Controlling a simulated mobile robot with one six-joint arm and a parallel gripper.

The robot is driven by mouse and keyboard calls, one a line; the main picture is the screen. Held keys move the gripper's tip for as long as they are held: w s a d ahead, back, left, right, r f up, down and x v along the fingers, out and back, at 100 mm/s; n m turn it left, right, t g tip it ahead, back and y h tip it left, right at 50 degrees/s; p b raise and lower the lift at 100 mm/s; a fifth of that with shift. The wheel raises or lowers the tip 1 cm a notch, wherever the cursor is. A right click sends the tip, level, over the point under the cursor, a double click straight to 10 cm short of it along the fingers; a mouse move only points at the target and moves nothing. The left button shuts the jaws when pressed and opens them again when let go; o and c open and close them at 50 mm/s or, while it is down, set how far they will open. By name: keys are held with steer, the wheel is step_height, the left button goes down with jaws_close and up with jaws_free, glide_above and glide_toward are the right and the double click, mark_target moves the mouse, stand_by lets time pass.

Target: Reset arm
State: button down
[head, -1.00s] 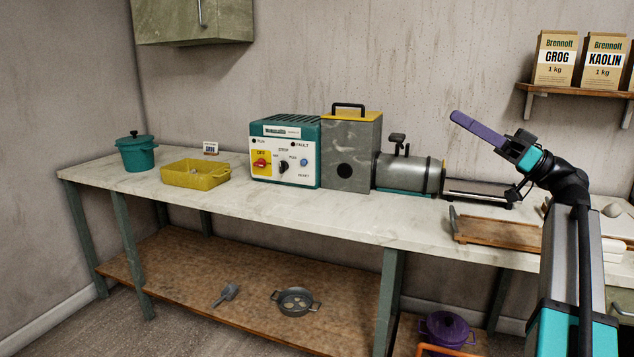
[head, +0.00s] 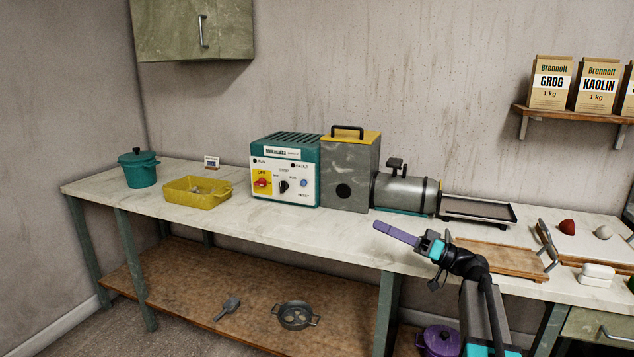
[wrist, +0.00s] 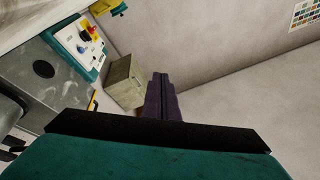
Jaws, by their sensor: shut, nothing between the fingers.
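My gripper (head: 397,233) is at the right of the middle in the head view, with its purple fingers together and nothing between them. It points left, in front of the long workbench (head: 340,229) and left of the wooden tray (head: 497,257). In the wrist view the purple fingers (wrist: 161,97) show side by side, pointing up the picture. My arm rises from the bottom right of the head view and hides part of the bench front.
On the bench stand a teal pot (head: 139,169), a yellow tray (head: 184,191), a teal control box (head: 285,172), a grey box (head: 350,175) and a grey cylinder (head: 406,193). A shelf (head: 580,114) holds paper bags. A purple pot (head: 441,341) sits low beside my arm.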

steer(key=s+a+f+m+g+h+p, duration=0.1)
steer(key=a+f, duration=0.2)
steer(key=f, duration=0.3)
steer(key=a+f+m+h+p, duration=0.1)
steer(key=a+f+p, duration=0.1)
steer(key=a+f, duration=0.25)
steer(key=s+a+f+m+g+h+p, duration=0.1)
steer(key=s+a+f+g+h+p, duration=0.15)
steer(key=s+f, duration=0.5)
steer(key=s+a+f+m+g+h+p, duration=0.15)
steer(key=s+a+f, duration=0.25)
steer(key=f, duration=0.7)
steer(key=s+a+f+g+h+p, duration=0.1)
steer(key=s+a+f+g+p, duration=0.15)
steer(key=s+f, duration=0.5)
steer(key=s+d+f+g+h+p, duration=0.1)
steer(key=s+d+f+g+h, duration=0.15)
steer(key=s+f, duration=0.65)
steer(key=s+d+f+g+h+p, duration=0.15)
steer(key=s+f+g+h, duration=0.35)
steer(key=s, duration=0.6)
steer(key=s+d+f+m+t+h, duration=0.1)
steer(key=s+d+f+h, duration=0.1)
steer(key=d, duration=0.4)
steer(key=s+d+f+m+t+h, duration=0.1)
steer(key=s+d+f+m+h, duration=0.1)
steer(key=s+d+f+h, duration=0.1)
steer(key=s+d, duration=0.1)
steer(key=d, duration=0.1)
steer(key=shift+s+d, duration=0.35)
